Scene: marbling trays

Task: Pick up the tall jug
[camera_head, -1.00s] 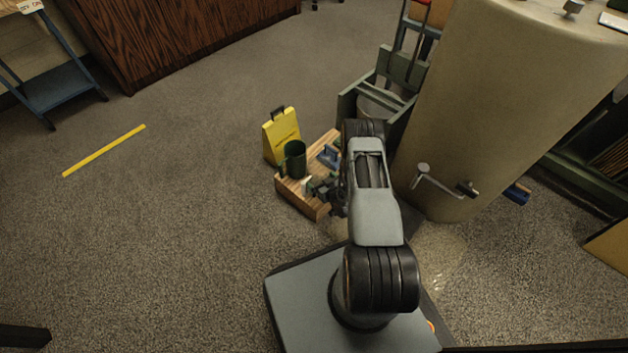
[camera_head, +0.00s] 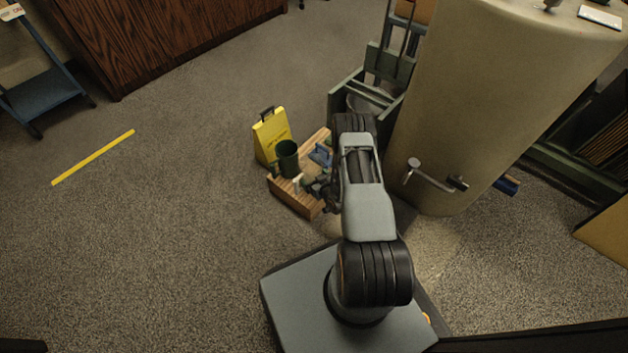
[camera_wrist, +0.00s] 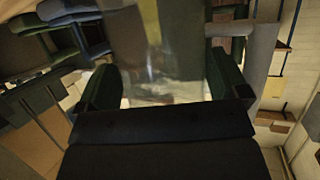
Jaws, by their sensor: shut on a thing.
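A see-through vessel that looks like the clear tall jug (camera_wrist: 160,45) stands between the two dark fingers of my gripper (camera_wrist: 165,82) in the wrist view. The fingers are shut on its sides. Its rim and base cannot be made out. In the head view my gripper (camera_head: 317,188) is low at the right side of a slatted wooden crate (camera_head: 290,200), and the clear vessel does not show plainly there. I cannot tell whether it rests on something. A dark green mug-like vessel (camera_head: 288,160) stands upright on the crate, left of my gripper and apart from it.
A yellow floor sign (camera_head: 270,136) stands behind the crate. A blue object (camera_head: 321,154) lies on the crate. A large beige cylinder (camera_head: 455,110) with a crank handle (camera_head: 432,175) stands close right of my arm. Open carpet lies to the left, with a yellow strip (camera_head: 93,158).

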